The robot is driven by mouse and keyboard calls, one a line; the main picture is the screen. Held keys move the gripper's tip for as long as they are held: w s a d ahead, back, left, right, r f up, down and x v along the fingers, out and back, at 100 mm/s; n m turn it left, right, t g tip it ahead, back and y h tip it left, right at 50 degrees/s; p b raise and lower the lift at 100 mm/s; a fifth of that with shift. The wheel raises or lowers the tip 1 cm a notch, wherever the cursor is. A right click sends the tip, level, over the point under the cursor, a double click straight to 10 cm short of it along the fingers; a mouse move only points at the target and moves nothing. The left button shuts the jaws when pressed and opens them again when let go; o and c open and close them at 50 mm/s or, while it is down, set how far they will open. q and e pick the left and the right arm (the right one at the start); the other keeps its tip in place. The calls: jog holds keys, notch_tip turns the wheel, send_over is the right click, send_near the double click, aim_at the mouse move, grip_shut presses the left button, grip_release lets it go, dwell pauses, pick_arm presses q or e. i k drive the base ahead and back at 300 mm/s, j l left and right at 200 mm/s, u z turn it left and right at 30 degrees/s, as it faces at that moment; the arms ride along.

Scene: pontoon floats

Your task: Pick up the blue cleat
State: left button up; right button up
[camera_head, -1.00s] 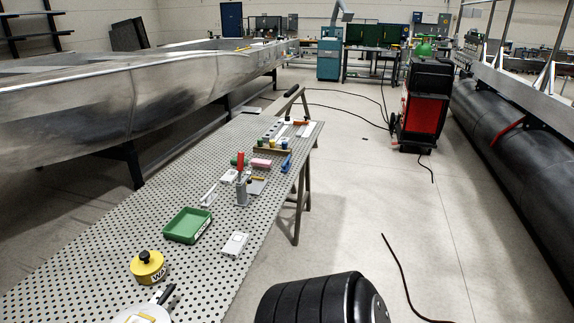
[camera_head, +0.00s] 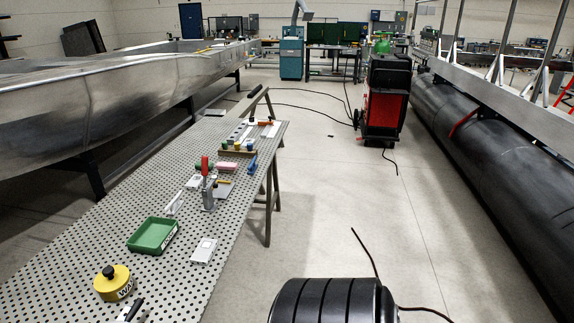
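A small blue piece (camera_head: 252,164), which looks like the blue cleat, lies near the right edge of the perforated metal table (camera_head: 85,245), toward its far end. It is small in the view, so its exact shape is hard to tell. Pink, green and yellow small items are near it. Neither of my grippers is in view.
On the table are a red-handled clamp (camera_head: 207,180), a green tray (camera_head: 153,235), a white block (camera_head: 204,251) and a yellow round weight (camera_head: 114,283). A metal hull stands left. A red-black machine (camera_head: 384,100) and black pontoon (camera_head: 500,165) stand right. Floor beside the table is mostly clear.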

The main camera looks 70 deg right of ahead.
aim_at(252, 165)
jog(key=k+l+z, duration=0.1)
jog(key=z, duration=0.35)
jog(key=l+z, duration=0.65)
jog(key=z, duration=0.25)
jog(key=l+z, duration=0.25)
jog(key=z, duration=0.2)
jog(key=i+l, duration=0.1)
jog(key=l, duration=0.35)
jog(key=i+l, duration=0.1)
jog(key=i, duration=0.15)
jog(key=i+l, duration=0.15)
jog(key=i, duration=0.15)
jog(key=u, duration=0.05)
